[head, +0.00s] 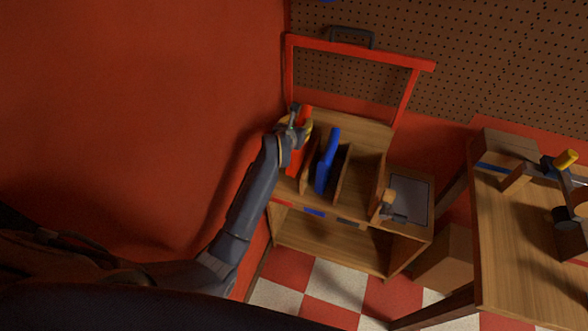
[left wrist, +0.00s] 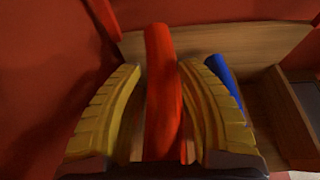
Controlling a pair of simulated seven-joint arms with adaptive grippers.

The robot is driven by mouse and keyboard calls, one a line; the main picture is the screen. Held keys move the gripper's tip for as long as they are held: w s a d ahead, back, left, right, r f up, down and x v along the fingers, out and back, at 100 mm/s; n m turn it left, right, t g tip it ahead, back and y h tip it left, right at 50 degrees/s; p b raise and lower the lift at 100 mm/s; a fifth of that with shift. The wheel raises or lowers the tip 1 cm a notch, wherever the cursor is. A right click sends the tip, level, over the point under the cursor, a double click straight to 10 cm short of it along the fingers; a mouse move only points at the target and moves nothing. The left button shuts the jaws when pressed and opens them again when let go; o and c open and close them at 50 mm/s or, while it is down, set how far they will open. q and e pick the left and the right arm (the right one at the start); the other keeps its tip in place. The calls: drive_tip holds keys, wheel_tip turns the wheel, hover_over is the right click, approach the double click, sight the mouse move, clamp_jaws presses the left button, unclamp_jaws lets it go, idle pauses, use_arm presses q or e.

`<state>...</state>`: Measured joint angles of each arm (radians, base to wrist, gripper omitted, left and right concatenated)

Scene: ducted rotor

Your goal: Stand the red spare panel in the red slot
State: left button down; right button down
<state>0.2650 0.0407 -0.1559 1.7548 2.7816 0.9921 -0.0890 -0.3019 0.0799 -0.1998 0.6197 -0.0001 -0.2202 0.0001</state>
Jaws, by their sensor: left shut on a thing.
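The red spare panel (head: 295,160) stands upright at the left end of the wooden rack (head: 362,135), in the leftmost compartment, above a red label on the rack's front edge. My left gripper (head: 302,128) is shut on its upper part. In the left wrist view the red panel (left wrist: 163,95) runs between the two yellow fingers of the gripper (left wrist: 162,100). Whether the panel's bottom rests on the slot floor is hidden. My right gripper is not in view.
A blue panel (head: 327,162) stands in the slot just right, close to my gripper; it also shows in the left wrist view (left wrist: 224,75). A grey tray (head: 408,195) is at the rack's right. A wooden workbench (head: 520,240) stands further right. The red wall is close on the left.

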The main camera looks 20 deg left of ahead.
use_arm(q)
drive_tip(key=f, duration=0.1)
drive_tip(key=w+f, duration=0.1)
drive_tip(key=f, duration=0.1)
drive_tip(key=shift+w+d, duration=0.1)
drive_tip(key=shift+d, duration=0.1)
drive_tip(key=shift+w+d+f, duration=0.15)
drive_tip(key=shift+w+f, duration=0.35)
drive_tip(key=shift+f, duration=2.6)
drive_tip(key=c, duration=0.9)
unclamp_jaws()
drive_tip(key=shift+f, duration=0.1)
